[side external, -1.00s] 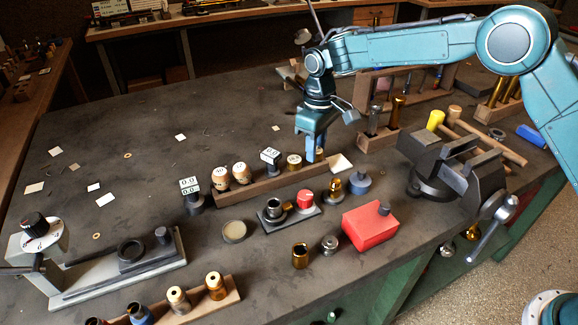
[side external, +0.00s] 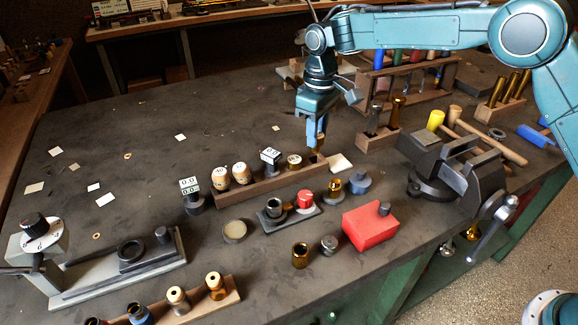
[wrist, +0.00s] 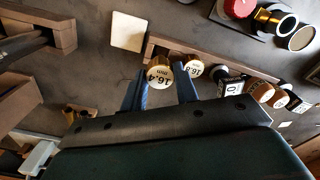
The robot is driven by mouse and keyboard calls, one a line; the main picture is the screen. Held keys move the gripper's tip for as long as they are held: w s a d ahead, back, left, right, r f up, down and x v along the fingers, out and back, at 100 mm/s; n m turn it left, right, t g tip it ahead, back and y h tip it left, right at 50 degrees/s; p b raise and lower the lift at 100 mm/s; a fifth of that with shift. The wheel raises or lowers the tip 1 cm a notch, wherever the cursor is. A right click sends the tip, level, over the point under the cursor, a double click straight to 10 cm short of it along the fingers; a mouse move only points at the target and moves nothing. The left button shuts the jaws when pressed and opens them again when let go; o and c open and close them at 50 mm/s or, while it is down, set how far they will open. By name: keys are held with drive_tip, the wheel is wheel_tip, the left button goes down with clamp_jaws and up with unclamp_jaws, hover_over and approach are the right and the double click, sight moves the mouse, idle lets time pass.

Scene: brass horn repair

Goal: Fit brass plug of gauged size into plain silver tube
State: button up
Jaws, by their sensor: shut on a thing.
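My gripper (side external: 317,143) is above the right end of the wooden plug rack (side external: 262,187), fingers pointing down. In the wrist view, my gripper (wrist: 160,90) is shut on a brass plug (wrist: 160,72) with a pale top marked 16.4. The held plug (side external: 318,156) shows below the fingers in the side view. Another brass plug (side external: 294,161) stands in the rack beside it; its top, seemingly marked 16.8, shows in the wrist view (wrist: 193,68). A slim silver-grey tube (side external: 376,112) stands in a wooden block; I cannot tell whether it is the plain silver one.
A bench vise (side external: 450,165) and red block (side external: 370,226) stand to the right. A small tray (side external: 291,220) with a red knob is in front of the rack. A gauge fixture (side external: 120,265) is at front left. The bench behind the rack is mostly clear.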

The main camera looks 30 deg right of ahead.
drive_tip(key=shift+r, duration=1.4)
drive_tip(key=s+a+r, duration=0.2)
drive_tip(key=s+a, duration=0.8)
drive_tip(key=a, duration=0.5)
drive_tip(key=shift+r, duration=0.3)
drive_tip(key=shift+f, duration=0.1)
drive_tip(key=shift+f, duration=2.25)
drive_tip(key=shift+f, duration=1.85)
